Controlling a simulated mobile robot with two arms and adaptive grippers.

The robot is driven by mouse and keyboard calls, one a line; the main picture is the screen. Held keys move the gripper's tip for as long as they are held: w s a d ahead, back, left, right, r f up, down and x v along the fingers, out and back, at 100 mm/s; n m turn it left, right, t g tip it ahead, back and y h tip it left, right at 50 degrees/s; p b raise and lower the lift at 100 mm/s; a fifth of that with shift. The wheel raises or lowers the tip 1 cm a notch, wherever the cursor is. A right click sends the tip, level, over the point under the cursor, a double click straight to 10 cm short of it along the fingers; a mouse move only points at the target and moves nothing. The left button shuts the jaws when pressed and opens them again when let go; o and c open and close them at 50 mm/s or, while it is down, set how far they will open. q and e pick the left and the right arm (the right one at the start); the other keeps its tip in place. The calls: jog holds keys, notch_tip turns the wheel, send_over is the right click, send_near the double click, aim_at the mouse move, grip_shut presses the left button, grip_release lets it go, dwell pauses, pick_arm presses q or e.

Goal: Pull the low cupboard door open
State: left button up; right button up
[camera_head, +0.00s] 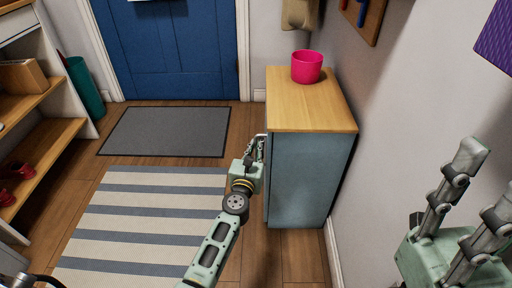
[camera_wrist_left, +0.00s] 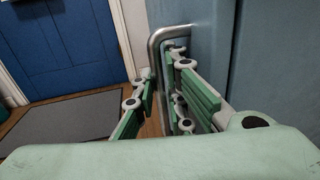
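The low cupboard (camera_head: 298,180) is blue-grey with a wooden top and stands against the right wall. Its door faces left and shows only edge-on in the head view; it looks closed or nearly so. In the left wrist view the blue-grey door face (camera_wrist_left: 213,45) carries a metal bar handle (camera_wrist_left: 168,33). My left gripper (camera_head: 255,146) is at the handle, and in the left wrist view its fingers (camera_wrist_left: 158,88) stand on either side of the bar, close against it. They hide part of the bar. My right gripper (camera_head: 488,178) is open and empty, at the right.
A pink pot (camera_head: 306,66) stands on the cupboard top. A striped rug (camera_head: 150,215) and a grey mat (camera_head: 165,131) lie on the floor left of the cupboard. A blue door (camera_head: 180,50) is behind, and a wooden shelf unit (camera_head: 45,150) stands at the left.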

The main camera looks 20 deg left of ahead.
pick_arm(q)
grip_shut()
jog(key=shift+a, duration=0.2)
